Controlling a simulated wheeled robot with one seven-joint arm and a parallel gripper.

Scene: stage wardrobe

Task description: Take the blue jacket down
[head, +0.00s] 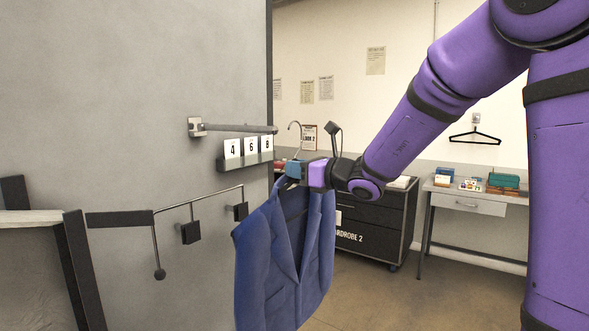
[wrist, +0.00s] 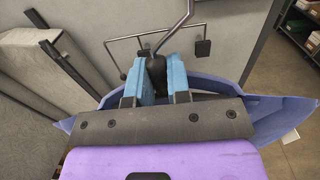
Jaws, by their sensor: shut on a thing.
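The blue jacket (head: 262,260) hangs upright on a hanger, below my gripper (head: 292,170). My gripper's blue fingers are shut on the dark neck of the hanger (wrist: 157,74), just above the collar. The hanger's thin metal hook (head: 297,124) rises above the fingers. In the head view the hook shows to the right of the free end of the wall rail (head: 236,128) and looks clear of it. In the wrist view the jacket's shoulders (wrist: 275,112) spread to both sides, partly hidden by my gripper.
A number strip reading 4, 6, 8 (head: 245,163) is under the rail. A thin bar with dark blocks (head: 191,232) sticks out lower left, near a framed panel (head: 35,270). A black drawer cabinet (head: 375,222), a desk (head: 470,204) and an empty hanger (head: 475,137) stand behind.

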